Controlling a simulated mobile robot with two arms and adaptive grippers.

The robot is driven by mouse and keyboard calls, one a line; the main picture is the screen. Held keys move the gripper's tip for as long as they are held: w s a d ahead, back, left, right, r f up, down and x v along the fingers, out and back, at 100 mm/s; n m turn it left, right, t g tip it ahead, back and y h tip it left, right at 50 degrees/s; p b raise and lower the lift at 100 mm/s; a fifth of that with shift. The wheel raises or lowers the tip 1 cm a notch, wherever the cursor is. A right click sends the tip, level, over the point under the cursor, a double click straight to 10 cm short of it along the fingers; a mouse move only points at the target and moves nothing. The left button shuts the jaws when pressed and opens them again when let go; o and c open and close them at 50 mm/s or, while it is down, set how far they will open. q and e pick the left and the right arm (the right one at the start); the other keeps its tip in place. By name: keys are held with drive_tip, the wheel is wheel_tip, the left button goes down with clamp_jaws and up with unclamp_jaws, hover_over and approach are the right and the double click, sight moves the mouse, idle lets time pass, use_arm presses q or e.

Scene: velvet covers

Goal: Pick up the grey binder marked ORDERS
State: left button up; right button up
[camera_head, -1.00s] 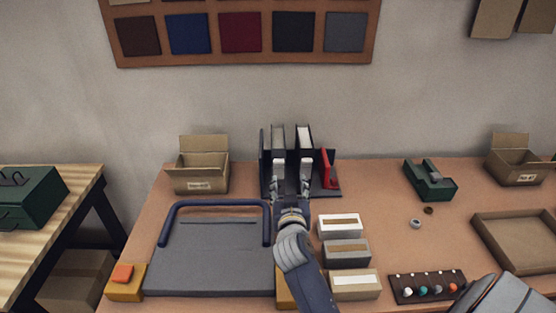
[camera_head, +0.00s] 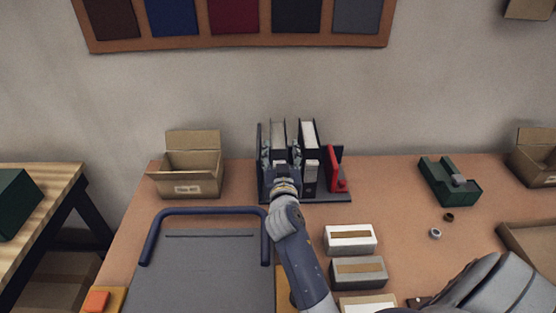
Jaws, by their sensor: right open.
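A rack (camera_head: 330,196) at the back of the table holds two upright binders with pale page edges on top. The left one (camera_head: 278,130) is grey; the right one (camera_head: 309,134) is dark with a white label. No ORDERS marking can be read. My left gripper is not in view.
A red upright piece (camera_head: 336,168) stands at the rack's right end. An open cardboard box (camera_head: 190,170) is to the left, a green dispenser (camera_head: 449,182) to the right. A grey board with a blue bar (camera_head: 205,270) and several small boxes (camera_head: 350,239) lie in front.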

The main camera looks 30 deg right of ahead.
sight(280, 158)
wheel_tip(280, 158, down, 6)
drive_tip(key=b, duration=0.5)
drive_tip(key=shift+r, duration=0.15)
drive_tip(key=shift+w, duration=0.1)
drive_tip(key=shift+w+d, duration=0.15)
drive_tip(key=shift+w, duration=0.1)
drive_tip(key=x, duration=0.5)
drive_tip(key=shift+p, duration=0.35)
drive_tip(key=shift+w+d+r, duration=0.15)
drive_tip(key=shift+w+r, duration=0.1)
drive_tip(key=shift+w, duration=0.1)
drive_tip(key=p+x, duration=0.1)
drive_tip(key=x, duration=0.2)
drive_tip(key=shift+w, duration=0.1)
drive_tip(key=shift+w+d, duration=0.3)
drive_tip(key=shift+w, duration=0.2)
